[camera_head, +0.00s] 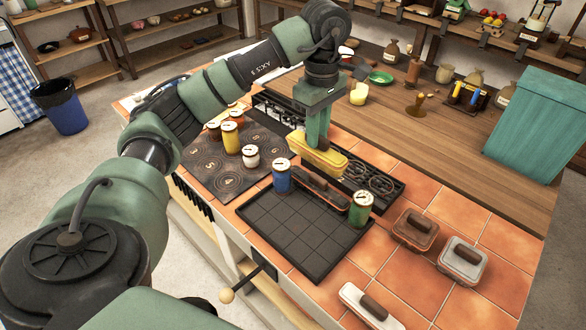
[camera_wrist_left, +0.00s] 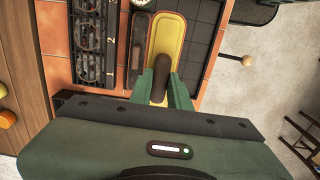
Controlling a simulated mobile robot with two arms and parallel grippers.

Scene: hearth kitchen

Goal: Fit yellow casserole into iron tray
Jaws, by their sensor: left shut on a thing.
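My left gripper (camera_head: 322,143) is shut on the brown handle of the yellow casserole (camera_head: 308,158) and holds it level above the counter, behind the iron tray. In the left wrist view, the fingers (camera_wrist_left: 164,88) clasp the handle, and the yellow casserole (camera_wrist_left: 170,28) stretches away from them. The iron tray (camera_head: 297,238) is a flat black tray with a square grid, and its middle and front are bare. It also shows in the left wrist view (camera_wrist_left: 204,38), beside the casserole. My right gripper is in neither view.
A blue canister (camera_head: 281,178), a long dark lidded dish (camera_head: 318,192) and a green canister (camera_head: 360,210) stand along the tray's back edge. Brown (camera_head: 414,236), grey (camera_head: 462,265) and white (camera_head: 366,308) dishes sit to the right. Several canisters stand on the black mat (camera_head: 215,172) at left.

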